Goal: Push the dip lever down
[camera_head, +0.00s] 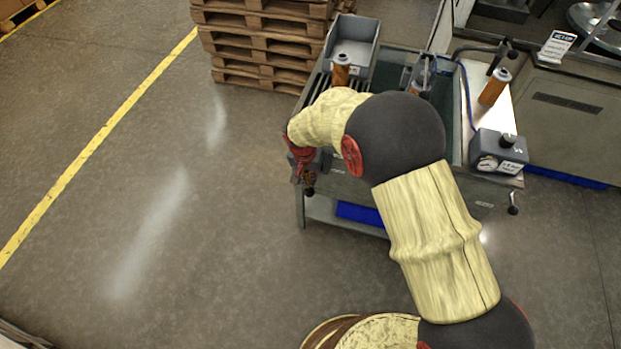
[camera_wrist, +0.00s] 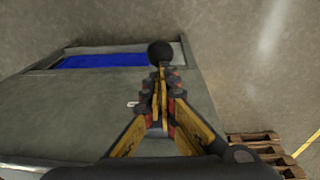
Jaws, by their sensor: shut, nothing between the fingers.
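The dip lever shows as a black ball knob (camera_wrist: 160,52) just beyond my fingertips in the wrist view. A black knob (camera_head: 310,191) also shows just below my gripper in the head view, at the bench's left front corner. My gripper (camera_wrist: 161,78) is shut and empty, with its tips pointing at the knob and overlapping its lower edge. Whether they touch it I cannot tell. In the head view my gripper (camera_head: 304,174) is low at the left end of the bench (camera_head: 345,184). The lever's rod is mostly hidden behind the fingers.
The bench carries a grey bin (camera_head: 367,51), orange cartridges (camera_head: 341,72) and (camera_head: 493,88), and a grey gauge box (camera_head: 499,152). Another black knob (camera_head: 513,210) hangs at its right front. Pallets (camera_head: 262,45) stand behind left. The floor left is clear.

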